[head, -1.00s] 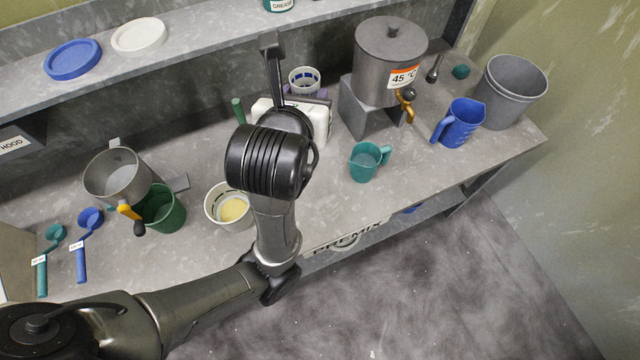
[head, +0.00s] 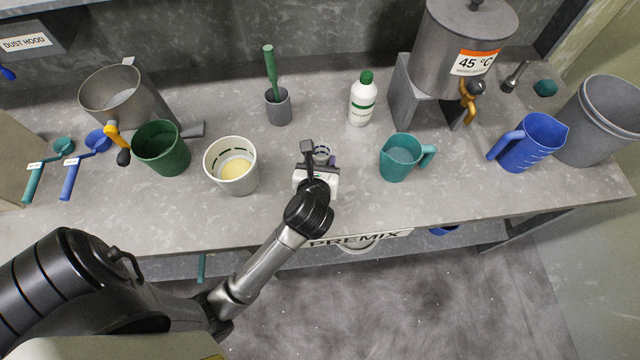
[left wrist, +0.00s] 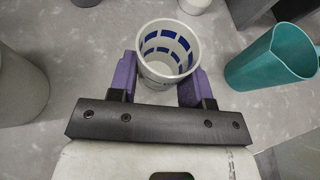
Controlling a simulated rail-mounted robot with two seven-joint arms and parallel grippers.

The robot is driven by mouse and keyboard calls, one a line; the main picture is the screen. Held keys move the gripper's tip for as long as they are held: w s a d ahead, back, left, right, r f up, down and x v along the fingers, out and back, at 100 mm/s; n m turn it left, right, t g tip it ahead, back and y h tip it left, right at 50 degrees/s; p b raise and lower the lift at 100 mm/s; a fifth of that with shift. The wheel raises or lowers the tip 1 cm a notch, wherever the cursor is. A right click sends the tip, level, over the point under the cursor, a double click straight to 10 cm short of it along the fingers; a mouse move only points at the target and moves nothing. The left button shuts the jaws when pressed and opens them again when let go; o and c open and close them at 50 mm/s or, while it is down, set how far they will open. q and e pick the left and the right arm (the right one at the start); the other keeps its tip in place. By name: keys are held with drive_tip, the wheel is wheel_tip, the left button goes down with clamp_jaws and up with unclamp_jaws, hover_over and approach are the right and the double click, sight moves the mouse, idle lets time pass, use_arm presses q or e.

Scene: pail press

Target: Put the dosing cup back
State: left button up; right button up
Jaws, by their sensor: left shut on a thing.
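The dosing cup is a small white cup with blue marks inside. In the left wrist view the cup (left wrist: 168,52) sits upright between the purple fingers of my left gripper (left wrist: 167,80), which is shut on it. In the head view the cup (head: 322,153) shows small at my left gripper (head: 320,162), over the front middle of the counter, between the white pail with yellow contents (head: 222,150) and the teal jug (head: 391,165). I cannot tell whether its base touches the counter. My right gripper is not in view.
A white bottle with a green cap (head: 362,100) and a grey holder with a green-handled tool (head: 279,108) stand behind. A steel tank (head: 440,60) with a tap, a blue jug (head: 535,140) and a grey bucket (head: 600,120) stand right. A green pail (head: 165,160) stands left.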

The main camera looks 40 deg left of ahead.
use_arm(q)
wheel_tip(320, 180, down, 6)
drive_tip(key=shift+s+r+b, duration=0.1)
drive_tip(key=shift+r+b, duration=0.05)
drive_tip(key=shift+b, duration=0.5)
wheel_tip(320, 180, down, 3)
drive_tip(key=shift+b, duration=0.45)
drive_tip(key=shift+f, duration=0.2)
drive_tip(key=o, duration=1)
drive_tip(key=shift+r, duration=0.2)
drive_tip(key=shift+s+d+r, duration=0.1)
drive_tip(key=shift+s+d, duration=0.05)
drive_tip(key=shift+s, duration=0.05)
drive_tip(key=p+v, duration=0.1)
drive_tip(key=v, duration=1)
drive_tip(key=shift+s+d+r, duration=0.1)
drive_tip(key=shift+d+r, duration=0.05)
